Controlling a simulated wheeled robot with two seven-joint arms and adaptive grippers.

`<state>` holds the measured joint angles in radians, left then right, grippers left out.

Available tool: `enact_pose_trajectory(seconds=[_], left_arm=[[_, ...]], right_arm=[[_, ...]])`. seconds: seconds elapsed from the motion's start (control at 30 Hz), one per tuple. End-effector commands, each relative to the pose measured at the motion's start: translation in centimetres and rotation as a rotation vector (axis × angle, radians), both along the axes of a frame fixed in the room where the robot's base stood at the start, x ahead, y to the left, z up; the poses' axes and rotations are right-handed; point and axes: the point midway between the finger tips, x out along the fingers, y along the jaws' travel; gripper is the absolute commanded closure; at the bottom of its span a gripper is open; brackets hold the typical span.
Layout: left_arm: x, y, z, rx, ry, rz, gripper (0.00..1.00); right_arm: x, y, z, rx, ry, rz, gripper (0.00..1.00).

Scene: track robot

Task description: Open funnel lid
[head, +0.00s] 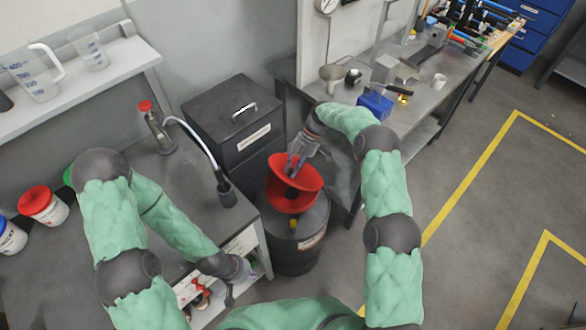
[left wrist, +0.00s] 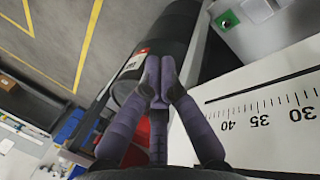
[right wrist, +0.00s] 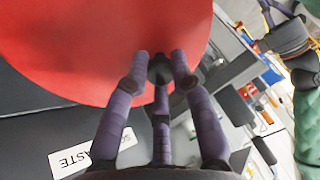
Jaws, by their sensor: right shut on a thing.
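The red funnel (head: 288,202) sits on top of a black drum (head: 296,247). Its round red lid (head: 309,178) is above the funnel and looks tilted, with a gap to the bowl that I cannot judge exactly. In the right wrist view the red lid (right wrist: 90,40) fills the top left. My right gripper (right wrist: 160,68) is shut on a small dark knob at the lid's edge; in the head view it reaches the lid from above. My left gripper (left wrist: 160,78) has its fingertips together and is empty. It hangs low near the bench's front corner, left of the drum.
A dark waste bin (head: 232,115) stands behind the drum. The left bench (head: 140,225) carries a bottle (head: 154,125) with a hose and red-lidded tub (head: 42,203). The back workbench (head: 335,98) holds a blue box (head: 375,106) and tools. Floor to the right is clear.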

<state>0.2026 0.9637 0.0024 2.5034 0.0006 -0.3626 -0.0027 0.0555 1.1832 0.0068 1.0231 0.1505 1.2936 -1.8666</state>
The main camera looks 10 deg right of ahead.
Motion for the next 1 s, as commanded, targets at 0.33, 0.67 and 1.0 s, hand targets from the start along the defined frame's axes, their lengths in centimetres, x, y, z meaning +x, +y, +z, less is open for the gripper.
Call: enact_pose_trajectory(seconds=[0.33, 0.67, 1.0], left_arm=[[2.7, -1.6, -1.9, 0.029, -0.026, 0.176, 1.0], [10.2, -6.0, -5.8, 0.037, -0.222, 0.731, 1.0], [15.5, -10.0, -5.8, -0.195, -0.572, 1.236, 1.0]], right_arm=[[0.0, -0.1, 0.0, -0.002, 0.0, 0.0, 1.0], [0.0, -0.1, 0.0, -0.002, 0.0, 0.0, 1.0], [0.0, -0.1, 0.0, -0.002, -0.001, -0.001, 1.0]])
